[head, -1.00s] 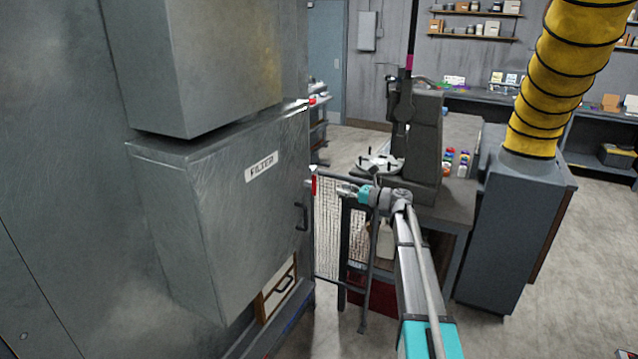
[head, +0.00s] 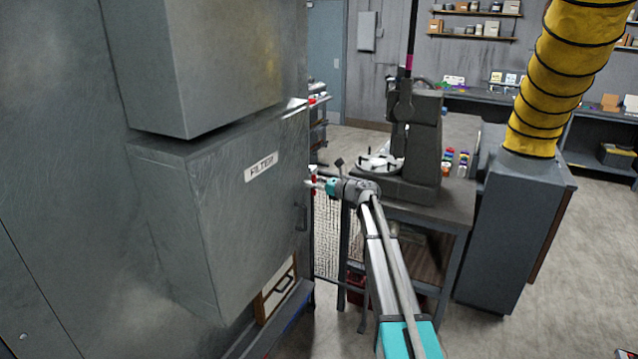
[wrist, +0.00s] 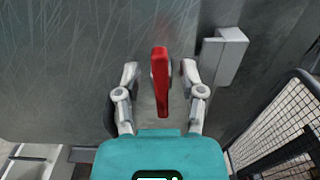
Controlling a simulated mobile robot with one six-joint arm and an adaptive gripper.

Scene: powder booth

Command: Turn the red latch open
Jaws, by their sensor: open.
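The red latch (wrist: 160,82) is a narrow upright bar on the grey metal face in the wrist view. My gripper (wrist: 159,76) is open, with one finger on each side of the latch and a gap showing on both sides. In the head view my gripper (head: 311,184) is at the right edge of the grey cabinet marked FILTER (head: 190,215). Only a small bit of red shows there. The cabinet edge and my gripper hide most of the latch.
A light grey block (wrist: 222,58) sticks out to the right of the latch. A wire mesh panel (wrist: 280,125) stands at the lower right. In the head view a workbench (head: 425,215) with a dark machine is close behind my arm, and a yellow hose (head: 560,80) hangs at the right.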

